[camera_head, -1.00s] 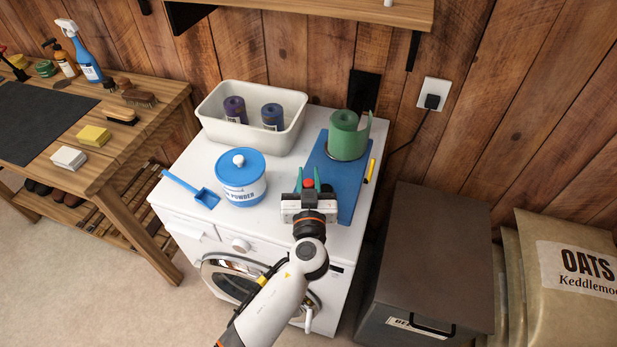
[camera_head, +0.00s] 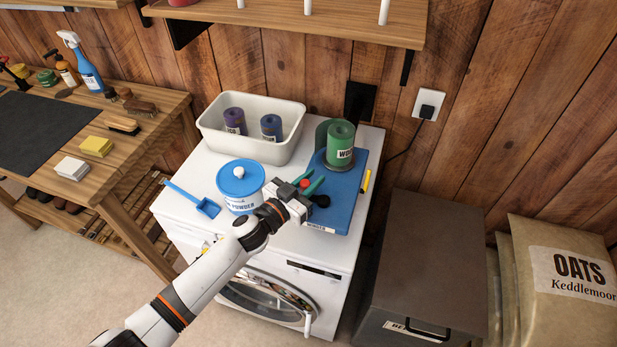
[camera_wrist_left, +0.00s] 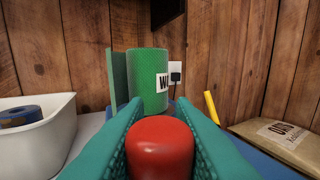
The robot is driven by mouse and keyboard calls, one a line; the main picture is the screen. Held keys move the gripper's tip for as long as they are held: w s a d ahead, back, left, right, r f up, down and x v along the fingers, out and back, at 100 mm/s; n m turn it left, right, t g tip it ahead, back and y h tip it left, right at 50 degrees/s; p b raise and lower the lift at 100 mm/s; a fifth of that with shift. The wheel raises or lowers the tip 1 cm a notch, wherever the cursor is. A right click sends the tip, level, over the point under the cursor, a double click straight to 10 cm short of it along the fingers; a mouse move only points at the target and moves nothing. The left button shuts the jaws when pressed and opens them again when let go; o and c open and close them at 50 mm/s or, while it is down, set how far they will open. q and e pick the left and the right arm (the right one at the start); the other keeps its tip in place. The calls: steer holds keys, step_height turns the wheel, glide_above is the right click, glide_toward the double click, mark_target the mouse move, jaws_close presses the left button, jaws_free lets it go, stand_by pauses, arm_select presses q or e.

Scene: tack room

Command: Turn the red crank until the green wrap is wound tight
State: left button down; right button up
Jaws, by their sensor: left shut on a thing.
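The green wrap (camera_head: 340,139) stands upright as a roll on the blue board (camera_head: 345,205) on top of the washing machine, with a loose flap at its left and a white label facing front. It also shows in the left wrist view (camera_wrist_left: 150,80). My left gripper (camera_head: 311,186) is shut on the red crank knob (camera_head: 305,183), in front of the roll. The knob (camera_wrist_left: 160,148) sits between the teal fingers in the left wrist view. Most of the crank below the knob is hidden by the gripper. My right gripper is not in view.
A blue-lidded powder tub (camera_head: 240,180) stands close to the left of my gripper, with a blue scoop (camera_head: 192,199) beside it. A white bin (camera_head: 290,149) with rolls stands behind.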

arm_select(q)
steer(key=shift+w+d+m+g+h, duration=0.1)
steer(key=shift+w+m+g+h, duration=0.1)
steer(key=shift+m+g+h, duration=0.3)
steer(key=shift+w+m+g+h, duration=0.2)
steer(key=shift+m+g+h, duration=0.3)
steer(key=shift+w+d+m+g+h, duration=0.1)
steer(key=shift+m+g+h, duration=0.3)
steer(key=shift+m+g, duration=0.1)
steer(key=m+g+b, duration=0.1)
steer(key=m+g+h+b, duration=0.1)
steer(key=g, duration=0.1)
steer(key=shift+w+d+f+h, duration=0.15)
steer(key=shift+d+h, duration=0.15)
steer(key=shift+d, duration=0.05)
steer(key=shift+d+m+g+h+b, duration=0.3)
steer(key=shift+m+g+h+b, duration=0.2)
steer(key=shift+m+g+b, duration=0.5)
steer(key=shift+g, duration=0.4)
steer(key=c, duration=1.2)
jaws_free()
steer(key=shift+d, duration=0.1)
steer(key=shift+c, duration=0.2)
